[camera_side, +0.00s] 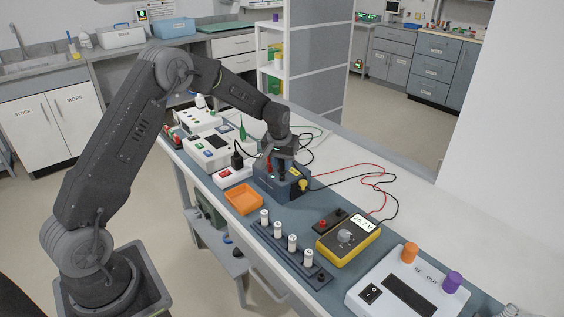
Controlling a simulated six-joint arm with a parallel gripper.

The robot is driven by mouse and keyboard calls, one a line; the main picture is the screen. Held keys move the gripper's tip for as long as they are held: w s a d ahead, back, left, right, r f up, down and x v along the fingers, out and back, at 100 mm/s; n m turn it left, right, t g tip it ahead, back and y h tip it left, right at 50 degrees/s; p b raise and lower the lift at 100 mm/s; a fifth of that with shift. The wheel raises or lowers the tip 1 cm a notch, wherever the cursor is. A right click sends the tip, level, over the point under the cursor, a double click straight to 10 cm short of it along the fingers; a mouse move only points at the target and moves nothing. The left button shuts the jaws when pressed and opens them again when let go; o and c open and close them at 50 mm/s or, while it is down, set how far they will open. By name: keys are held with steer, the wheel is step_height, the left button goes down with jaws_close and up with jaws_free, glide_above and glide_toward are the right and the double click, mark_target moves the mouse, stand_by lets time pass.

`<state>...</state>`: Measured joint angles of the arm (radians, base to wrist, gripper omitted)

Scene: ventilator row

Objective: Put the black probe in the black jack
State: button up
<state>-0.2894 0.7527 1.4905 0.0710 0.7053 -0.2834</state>
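My gripper (283,168) points down over a dark blue box (268,185), at the box's top. Its fingers are small and dark here, and I cannot tell whether they are open or shut. A dark upright piece, possibly the black probe, shows between or just below the fingers; I cannot tell it from the fingers. A black lead and a red lead run from this area to the right towards the yellow meter (329,247), which reads about 26.7 V.
An orange tray (243,201) and a rack with several white cylinders (292,243) stand in front of the box. A white unit (405,285) stands at right. The bench's right back is clear except for leads.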

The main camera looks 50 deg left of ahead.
steer(key=o, duration=0.3)
steer(key=shift+o, duration=0.2)
steer(key=s+d+r+m, duration=0.1)
steer(key=s+d+r, duration=0.25)
steer(key=r, duration=0.55)
steer(key=s+d+r, duration=0.2)
steer(key=s+r, duration=0.2)
steer(key=r, duration=0.6)
steer(key=s+d+m+t, duration=0.1)
steer(key=s+d, duration=0.2)
steer(key=s, duration=0.5)
steer(key=s+d+r+m+t, duration=0.1)
steer(key=s+d, duration=0.3)
steer(key=s, duration=0.4)
steer(key=s+d+m+t+h, duration=0.1)
steer(key=s+d+m, duration=0.2)
steer(key=s, duration=0.6)
steer(key=shift+d+r+t, duration=0.3)
steer(key=shift+d, duration=0.15)
